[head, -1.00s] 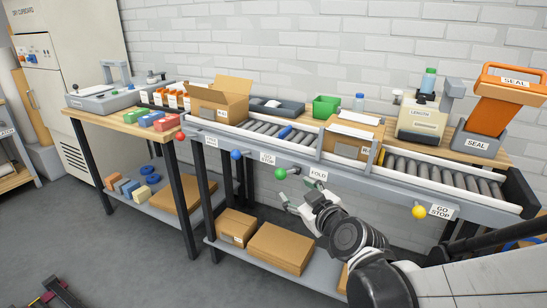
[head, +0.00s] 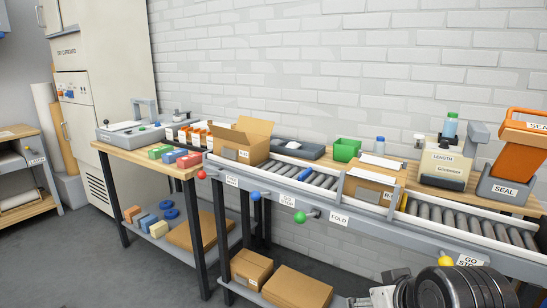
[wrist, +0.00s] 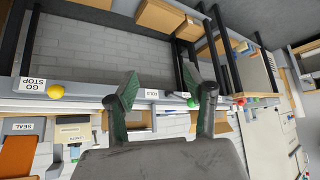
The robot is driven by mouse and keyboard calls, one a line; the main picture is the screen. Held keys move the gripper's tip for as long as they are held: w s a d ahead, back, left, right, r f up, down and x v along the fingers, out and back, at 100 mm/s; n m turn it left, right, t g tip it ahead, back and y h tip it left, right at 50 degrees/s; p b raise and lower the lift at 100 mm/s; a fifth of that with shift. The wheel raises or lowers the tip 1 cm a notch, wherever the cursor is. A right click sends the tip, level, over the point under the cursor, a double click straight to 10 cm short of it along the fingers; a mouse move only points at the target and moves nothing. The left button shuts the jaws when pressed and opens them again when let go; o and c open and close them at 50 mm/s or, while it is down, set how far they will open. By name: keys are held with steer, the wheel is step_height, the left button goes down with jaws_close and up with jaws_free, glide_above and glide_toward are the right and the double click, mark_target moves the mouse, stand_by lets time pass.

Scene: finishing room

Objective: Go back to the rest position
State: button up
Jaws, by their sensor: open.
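My gripper shows in the wrist view (wrist: 165,95) with its two green-padded fingers spread wide apart and nothing between them. In the head view my arm comes in at the lower right, and part of the gripper (head: 376,298) shows at the bottom edge, in front of and below the conveyor (head: 400,222). The fingertips are hard to make out there. I see no contact between the gripper and anything around it.
An open cardboard box (head: 240,147) and a closed box (head: 372,190) stand on the conveyor. Red, blue, green (head: 300,217) and yellow (head: 446,262) knobs stick out from its front. Boxes (head: 297,287) lie on the lower shelf. The floor at left is clear.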

steer(key=s+d+r+m+p, duration=0.1)
steer(key=s+d+r+p, duration=0.1)
steer(key=r+p, duration=1)
steer(key=shift+s+g+h, duration=0.4)
steer(key=shift+s, duration=0.3)
